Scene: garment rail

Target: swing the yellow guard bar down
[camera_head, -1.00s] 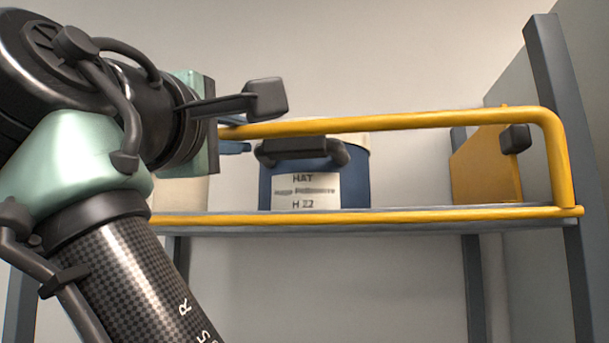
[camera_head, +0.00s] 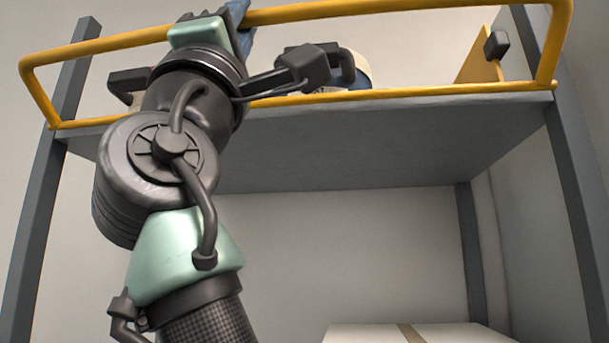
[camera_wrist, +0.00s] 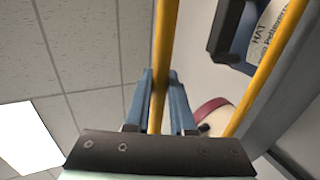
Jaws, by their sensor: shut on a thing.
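The yellow guard bar (camera_head: 400,10) is a long tube with bent ends, standing up above the front edge of a high shelf. My gripper (camera_head: 246,14) is at its top run, left of the middle, and mostly hidden behind my wrist in the head view. In the wrist view the blue fingers of my gripper (camera_wrist: 160,103) are shut on the guard bar (camera_wrist: 166,45), one on each side of it.
A fixed-looking yellow rail (camera_head: 420,91) runs along the grey shelf's edge (camera_head: 400,125). Behind the bar is a labelled hat box (camera_wrist: 266,28); a red-rimmed box (camera_wrist: 207,112) is beside it. Grey posts (camera_head: 580,190) flank the shelf. A pale box (camera_head: 450,334) is below.

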